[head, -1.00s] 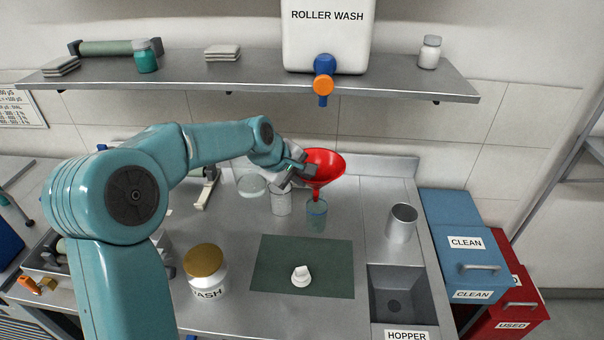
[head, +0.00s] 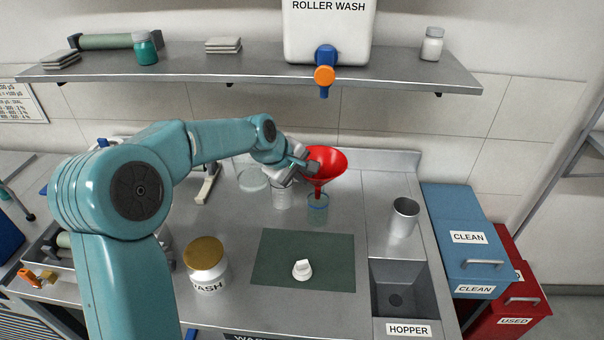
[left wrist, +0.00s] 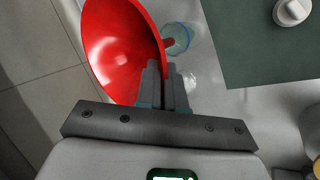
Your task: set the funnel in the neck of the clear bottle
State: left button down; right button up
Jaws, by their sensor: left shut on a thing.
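The red funnel (head: 327,160) is held wide end up, a little tilted, above the back middle of the steel worktop. My left gripper (head: 310,166) is shut on the funnel's side; its fingers also show in the left wrist view (left wrist: 165,88) against the red cone (left wrist: 120,45). The clear bottle (head: 318,213), with a blue ring at its neck, stands upright right below the funnel. The funnel's spout meets the bottle's mouth in the picture; I cannot tell whether its tip is inside. The bottle also shows in the left wrist view (left wrist: 180,36), beside the spout. My right gripper is out of view.
A clear beaker (head: 282,196) stands close left of the bottle. In front lies a green mat (head: 325,250) with a white cap (head: 302,269). A gold-lidded jar (head: 207,266) stands left, a metal cup (head: 404,218) right, behind the sink (head: 400,285).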

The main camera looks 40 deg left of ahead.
pick_arm(q)
jog(key=shift+w+f, duration=0.1)
jog(key=shift+w, duration=0.1)
dwell(0.5)
jog(key=shift+s+f, duration=0.1)
jog(key=shift+f, duration=0.05)
jog(key=shift+f+b, duration=0.3)
jog(key=c, duration=1.5)
grip_release()
jog(key=shift+r, duration=0.1)
jog(key=p+v, duration=0.4)
jog(key=v, duration=0.7)
jog(key=shift+d, duration=0.1)
